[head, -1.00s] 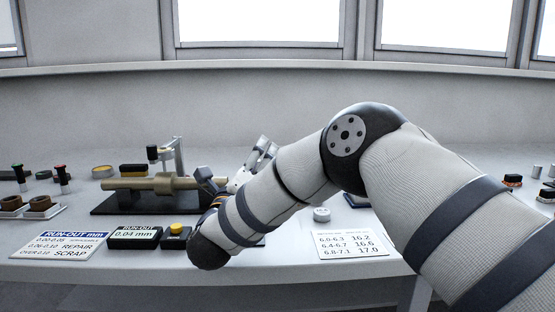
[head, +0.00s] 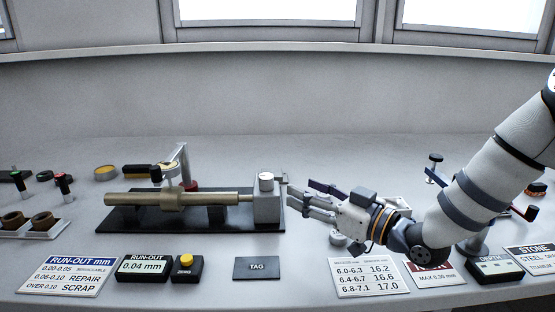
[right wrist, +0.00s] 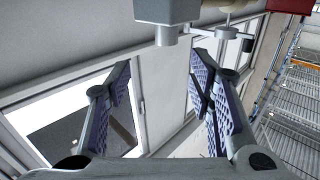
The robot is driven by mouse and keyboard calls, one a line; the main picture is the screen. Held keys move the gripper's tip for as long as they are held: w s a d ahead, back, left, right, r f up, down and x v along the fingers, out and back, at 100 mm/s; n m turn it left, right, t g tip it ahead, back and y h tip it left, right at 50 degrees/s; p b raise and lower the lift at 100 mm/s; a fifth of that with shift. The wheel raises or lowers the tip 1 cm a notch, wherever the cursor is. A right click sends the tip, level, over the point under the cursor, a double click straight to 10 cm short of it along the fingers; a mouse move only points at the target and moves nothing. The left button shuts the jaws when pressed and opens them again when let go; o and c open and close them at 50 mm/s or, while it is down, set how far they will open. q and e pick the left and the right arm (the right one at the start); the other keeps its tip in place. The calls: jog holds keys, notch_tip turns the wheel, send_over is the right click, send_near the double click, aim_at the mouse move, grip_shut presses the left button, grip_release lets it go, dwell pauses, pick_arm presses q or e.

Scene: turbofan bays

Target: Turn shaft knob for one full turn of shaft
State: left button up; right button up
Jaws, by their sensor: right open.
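The brass-coloured shaft (head: 220,198) lies level on a black base (head: 130,219). Its right end meets a grey block (head: 267,208). My left gripper is not in view.
A gauge stand (head: 183,165) rises behind the shaft. In front are the run-out display (head: 142,267), a yellow button (head: 187,261), a TAG plate (head: 257,268) and a number card (head: 368,276). A depth display (head: 495,268) stands at right. The bench behind the shaft is mostly clear.

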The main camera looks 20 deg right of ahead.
aim_at(272, 182)
jog(key=shift+n, duration=0.3)
jog(key=x, duration=0.3)
jog(key=b+x, duration=0.1)
jog(key=x, duration=0.3)
jog(key=f+x, duration=0.1)
jog(key=x, duration=0.2)
jog(key=shift+a+b, duration=0.35)
jog(key=shift+a, duration=0.15)
jog(key=shift+w+a+r, duration=0.15)
jog(key=shift+w+a, duration=0.05)
jog(key=shift+w, duration=0.05)
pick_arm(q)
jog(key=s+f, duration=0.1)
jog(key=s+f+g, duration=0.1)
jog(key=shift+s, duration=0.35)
pick_arm(e)
jog(key=shift+r, duration=0.1)
grip_shut()
